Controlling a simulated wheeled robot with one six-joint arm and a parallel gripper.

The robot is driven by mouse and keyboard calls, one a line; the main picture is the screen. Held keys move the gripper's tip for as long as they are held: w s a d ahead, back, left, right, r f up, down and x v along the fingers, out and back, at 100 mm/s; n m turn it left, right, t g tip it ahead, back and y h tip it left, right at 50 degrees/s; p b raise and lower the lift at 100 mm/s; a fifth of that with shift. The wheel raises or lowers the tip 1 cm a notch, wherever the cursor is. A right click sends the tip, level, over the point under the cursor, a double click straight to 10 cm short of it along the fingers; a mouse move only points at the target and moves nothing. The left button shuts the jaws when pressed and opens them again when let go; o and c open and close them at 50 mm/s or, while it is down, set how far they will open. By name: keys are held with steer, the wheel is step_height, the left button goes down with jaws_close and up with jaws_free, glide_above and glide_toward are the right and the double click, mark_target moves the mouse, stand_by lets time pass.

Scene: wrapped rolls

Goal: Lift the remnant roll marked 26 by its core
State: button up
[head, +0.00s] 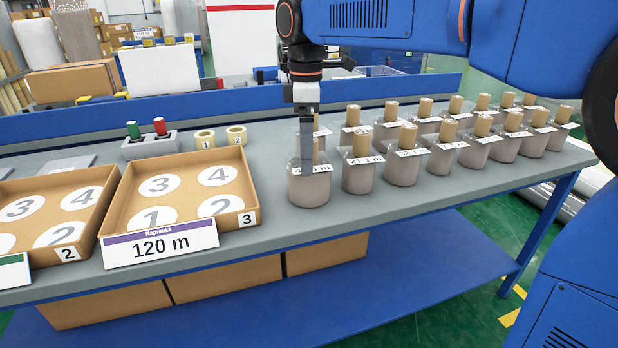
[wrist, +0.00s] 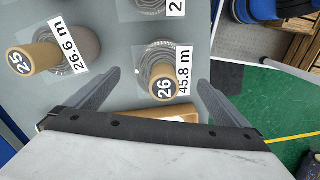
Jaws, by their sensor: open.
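The remnant roll marked 26 (wrist: 163,88) has a tan core with a black 26 disc and a tag reading 45.8 m, seen nearly from above in the wrist view. In the head view it appears to be the front left roll (head: 308,188), grey-brown and upright, partly hidden by my finger. My gripper (wrist: 159,77) is open, with one finger on each side of roll 26 and a gap to the core on both sides. In the head view my gripper (head: 307,172) points straight down at that roll. How far down the fingers reach is hard to tell.
Roll 25 (wrist: 25,60), tagged 26.6 m, stands to the left in the wrist view. Several similar rolls line the table to the right. A cardboard tray marked 3 (head: 238,165) with numbered circles and a 120 m sign (head: 160,245) is to the left.

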steer(key=shift+s+d+f, duration=0.15)
steer(key=shift+d+f, duration=0.05)
steer(key=shift+f, duration=1.4)
steer(key=shift+s+d+f, duration=0.1)
steer(key=shift+d+f, duration=0.05)
steer(key=shift+f, duration=1.45)
steer(key=c, duration=1.3)
